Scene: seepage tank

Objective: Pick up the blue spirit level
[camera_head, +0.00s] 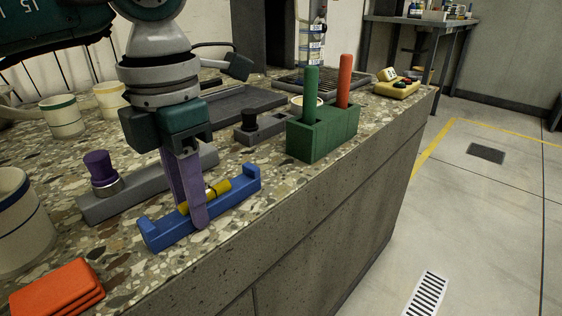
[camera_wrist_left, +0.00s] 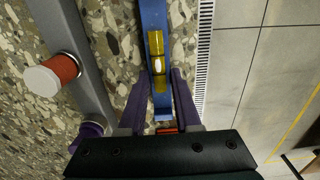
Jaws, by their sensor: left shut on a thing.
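The blue spirit level (camera_head: 163,236) lies on the speckled counter near its front edge, with a yellow vial part in its middle. My left gripper (camera_head: 193,214), with purple fingers, reaches down from above and is shut on the level around that middle. I cannot tell any gap between the level and the counter. My right gripper is in neither view.
A grey bar with a purple knob (camera_head: 98,166) lies close behind the level. A green block (camera_head: 322,137) holding green and red handles stands to the right. An orange stack (camera_head: 57,287) and a cream crock (camera_head: 20,225) are at left. The counter's front edge (camera_head: 270,216) is near.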

